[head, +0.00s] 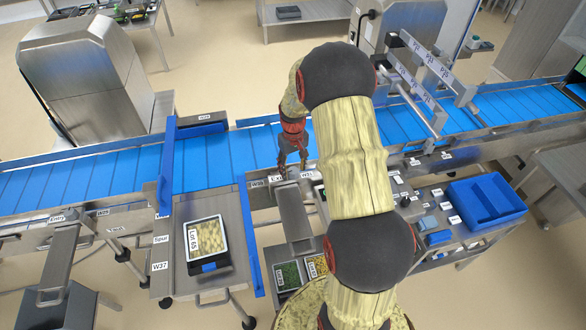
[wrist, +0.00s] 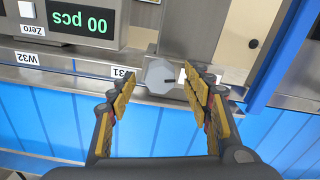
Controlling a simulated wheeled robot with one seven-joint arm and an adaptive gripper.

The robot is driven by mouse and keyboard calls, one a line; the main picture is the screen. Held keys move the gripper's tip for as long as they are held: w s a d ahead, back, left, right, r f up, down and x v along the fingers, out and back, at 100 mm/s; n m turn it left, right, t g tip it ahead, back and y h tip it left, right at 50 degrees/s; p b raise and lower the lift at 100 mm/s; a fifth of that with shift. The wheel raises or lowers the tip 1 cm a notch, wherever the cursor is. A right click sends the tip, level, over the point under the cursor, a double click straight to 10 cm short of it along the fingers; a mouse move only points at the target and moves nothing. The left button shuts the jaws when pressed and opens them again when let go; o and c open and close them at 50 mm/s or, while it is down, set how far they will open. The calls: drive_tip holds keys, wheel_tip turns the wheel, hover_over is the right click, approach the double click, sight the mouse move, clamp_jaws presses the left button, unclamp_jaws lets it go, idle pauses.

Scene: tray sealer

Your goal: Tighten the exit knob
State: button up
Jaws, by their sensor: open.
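The exit knob (wrist: 170,78) is a grey faceted knob with a dark pointer line, on the steel rail beside the blue belt in the wrist view. My gripper (wrist: 158,76) is open, with its fingers on either side of the knob in the picture.
A blue upright guide (wrist: 268,50) stands to the right. The blue conveyor (head: 215,162) runs alongside. A tray marked Lot 65 (head: 208,268) rests at left.

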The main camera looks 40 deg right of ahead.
drive_tip(key=shift+f, duration=0.15)
drive_tip(key=shift+c, duration=0.8)
drive_tip(key=c, duration=1)
